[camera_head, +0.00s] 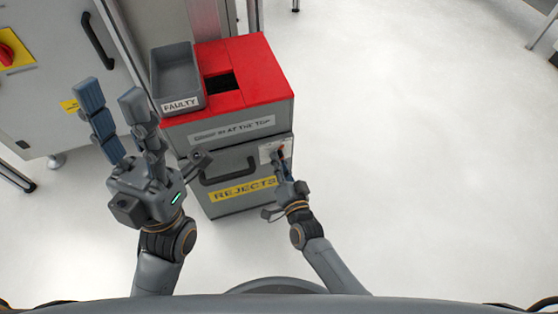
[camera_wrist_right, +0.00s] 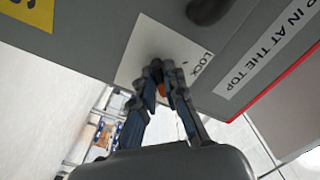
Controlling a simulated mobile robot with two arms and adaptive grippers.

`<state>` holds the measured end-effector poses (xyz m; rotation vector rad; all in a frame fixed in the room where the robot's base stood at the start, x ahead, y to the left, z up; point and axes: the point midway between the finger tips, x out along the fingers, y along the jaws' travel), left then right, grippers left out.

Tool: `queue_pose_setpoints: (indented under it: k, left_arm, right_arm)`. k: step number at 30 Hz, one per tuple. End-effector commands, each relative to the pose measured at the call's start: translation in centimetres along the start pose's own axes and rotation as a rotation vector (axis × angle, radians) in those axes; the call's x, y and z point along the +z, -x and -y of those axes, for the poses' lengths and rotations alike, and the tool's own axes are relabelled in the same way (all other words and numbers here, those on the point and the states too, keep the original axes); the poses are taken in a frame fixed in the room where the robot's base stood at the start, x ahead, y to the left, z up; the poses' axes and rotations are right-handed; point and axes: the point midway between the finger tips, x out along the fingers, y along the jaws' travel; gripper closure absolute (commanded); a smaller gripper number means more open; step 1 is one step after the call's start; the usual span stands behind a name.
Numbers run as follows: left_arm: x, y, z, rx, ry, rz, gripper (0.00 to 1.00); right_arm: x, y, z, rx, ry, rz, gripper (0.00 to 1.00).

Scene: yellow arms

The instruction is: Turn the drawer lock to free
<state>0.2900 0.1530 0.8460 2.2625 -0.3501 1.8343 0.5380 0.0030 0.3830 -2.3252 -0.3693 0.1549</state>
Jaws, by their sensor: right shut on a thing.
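The drawer lock is on a white plate (camera_head: 266,151) at the upper right of the grey drawer front (camera_head: 228,163) marked REJECTS. In the right wrist view the plate (camera_wrist_right: 146,45) carries the word LOCK. My right gripper (camera_head: 281,160) is at this plate, and in its wrist view the fingers (camera_wrist_right: 161,72) are closed together on the lock knob (camera_wrist_right: 161,89). Only a small orange part of the knob shows between the fingers, so its turn position is hard to tell. My left gripper (camera_head: 112,97) is open and empty, left of the bin, fingers spread.
The bin has a red top (camera_head: 258,68) with a dark opening. A grey tray (camera_head: 178,72) marked FAULTY sits on its left. A dark drawer handle (camera_head: 229,170) is left of the lock. A grey cabinet (camera_head: 62,50) stands at left; the floor at right is clear.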

Motion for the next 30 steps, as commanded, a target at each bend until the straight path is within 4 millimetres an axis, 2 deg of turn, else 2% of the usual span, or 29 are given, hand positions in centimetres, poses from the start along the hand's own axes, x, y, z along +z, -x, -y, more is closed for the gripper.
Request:
queue_pose_setpoints:
  k: [12,13,15,16,26,30]
  left_arm:
    - [0.0,0.0,0.0,0.0,-0.001,-0.001,0.6]
    - [0.0,0.0,0.0,0.0,-0.001,-0.001,0.6]
    - [0.0,0.0,0.0,0.0,-0.001,-0.001,0.6]
    - [0.0,0.0,0.0,0.0,-0.001,-0.001,0.6]
    - [-0.1,-0.2,0.1,-0.001,-0.003,-0.009,0.6]
    - [-0.1,-0.2,0.1,-0.001,-0.002,-0.006,0.6]
  right_arm:
    - [-0.4,-0.2,0.2,-0.003,-0.011,-0.008,1.0]
    - [-0.4,-0.2,0.2,-0.003,-0.011,-0.008,0.83]
    - [-0.4,-0.2,0.2,-0.003,-0.01,-0.008,0.68]
    - [-0.3,-0.2,0.2,-0.003,-0.01,-0.007,0.66]
    - [-0.2,0.0,0.1,-0.001,-0.008,-0.003,0.66]
    - [0.0,1.2,-0.1,0.001,-0.008,-0.001,0.66]
